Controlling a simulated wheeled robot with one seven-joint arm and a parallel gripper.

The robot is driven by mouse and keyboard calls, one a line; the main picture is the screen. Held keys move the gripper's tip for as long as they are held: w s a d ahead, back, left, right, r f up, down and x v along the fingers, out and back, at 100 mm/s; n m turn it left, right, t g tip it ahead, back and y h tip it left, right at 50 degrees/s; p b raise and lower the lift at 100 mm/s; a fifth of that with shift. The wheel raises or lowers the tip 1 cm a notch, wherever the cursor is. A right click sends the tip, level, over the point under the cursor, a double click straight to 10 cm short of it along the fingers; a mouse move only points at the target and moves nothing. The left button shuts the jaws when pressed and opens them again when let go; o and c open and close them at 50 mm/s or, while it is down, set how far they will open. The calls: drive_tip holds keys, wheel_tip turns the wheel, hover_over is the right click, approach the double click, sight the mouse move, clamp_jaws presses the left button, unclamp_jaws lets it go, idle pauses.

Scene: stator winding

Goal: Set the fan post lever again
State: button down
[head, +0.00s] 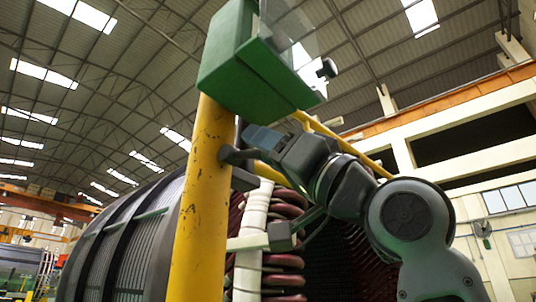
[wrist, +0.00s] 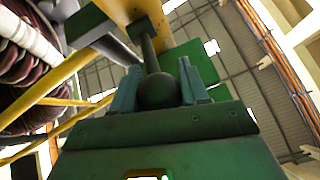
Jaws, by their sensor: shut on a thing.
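The fan post (head: 196,215) is a worn yellow upright with a green box (head: 245,65) on top. A dark lever (head: 232,154) sticks out from its side below the box. In the wrist view the lever's rod (wrist: 149,50) ends in a round dark knob (wrist: 158,91). My gripper (head: 258,142) reaches the lever from the right, and its fingers hide most of the lever's end in the head view. In the wrist view my gripper (wrist: 158,88) has one blue-grey finger on each side of the knob and is shut on it.
A large dark ribbed stator (head: 125,240) with red coils (head: 285,235) and a white wrapped bar (head: 250,235) stands behind the post. A grey bracket (head: 280,237) juts out below my arm. Yellow rails (wrist: 60,80) pass left of my gripper. Right of my arm looks open.

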drive_tip(key=shift+w+a+f, duration=0.1)
drive_tip(key=shift+a+f, duration=0.1)
drive_tip(key=shift+f, duration=0.65)
drive_tip(key=c, duration=0.6)
unclamp_jaws()
drive_tip(key=shift+b, duration=0.3)
drive_tip(key=b+v, duration=0.1)
drive_tip(key=v, duration=0.6)
drive_tip(key=shift+d+f+b, duration=0.2)
drive_tip(key=shift+d+b, duration=0.05)
drive_tip(key=shift+b, duration=0.05)
